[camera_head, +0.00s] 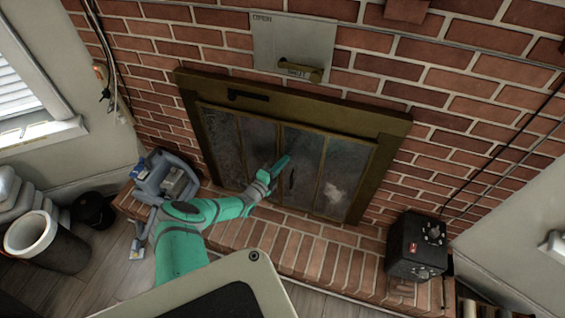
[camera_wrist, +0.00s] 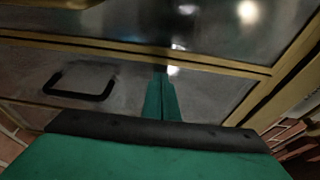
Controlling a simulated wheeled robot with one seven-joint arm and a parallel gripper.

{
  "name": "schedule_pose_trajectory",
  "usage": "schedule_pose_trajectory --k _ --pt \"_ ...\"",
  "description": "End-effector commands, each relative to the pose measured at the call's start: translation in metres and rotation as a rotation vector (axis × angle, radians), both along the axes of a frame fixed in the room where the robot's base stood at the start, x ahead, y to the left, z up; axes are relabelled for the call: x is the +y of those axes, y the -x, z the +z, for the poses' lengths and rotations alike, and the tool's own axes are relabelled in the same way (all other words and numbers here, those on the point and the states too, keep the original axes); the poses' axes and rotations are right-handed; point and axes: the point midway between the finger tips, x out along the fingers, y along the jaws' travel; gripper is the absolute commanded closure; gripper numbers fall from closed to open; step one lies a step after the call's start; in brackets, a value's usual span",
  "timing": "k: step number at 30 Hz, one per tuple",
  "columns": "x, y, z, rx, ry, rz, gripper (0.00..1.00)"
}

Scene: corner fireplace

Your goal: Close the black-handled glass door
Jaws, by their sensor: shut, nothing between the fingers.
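The glass door (camera_head: 304,160) is a brass-framed panel in the fireplace front. In the head view it looks roughly in line with the other panels; any small gap is hard to tell. Its black handle (camera_head: 292,179) is a thin upright bar. In the wrist view the black handle (camera_wrist: 84,96) shows as a loop on the glass, left of my fingers. My gripper (camera_head: 283,162) is in front of the door, just above and left of the handle. In the wrist view my gripper (camera_wrist: 161,80) is shut and empty, with its fingers pointing at the panel. Contact with the glass cannot be told.
A brick hearth (camera_head: 285,238) runs below the doors. A black box with knobs (camera_head: 417,247) stands at its right end, and a grey-blue device (camera_head: 166,180) at its left. A metal plate with a brass handle (camera_head: 293,42) is above the fireplace. The brick wall surrounds it.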

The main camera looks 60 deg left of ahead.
Motion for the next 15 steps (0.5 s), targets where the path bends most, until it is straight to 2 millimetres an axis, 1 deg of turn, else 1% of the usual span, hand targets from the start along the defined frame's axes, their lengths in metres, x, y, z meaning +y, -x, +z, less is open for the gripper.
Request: schedule_pose_trajectory --k 1,6,11,15 --pt "0.015 -0.012 0.018 -0.015 -0.019 0.008 1.00" --pt "0.019 -0.014 0.013 -0.012 -0.013 0.009 1.00" --pt "0.007 -0.014 0.010 -0.018 0.003 -0.001 1.00" --pt "-0.002 0.003 0.011 -0.011 -0.006 0.009 1.00"
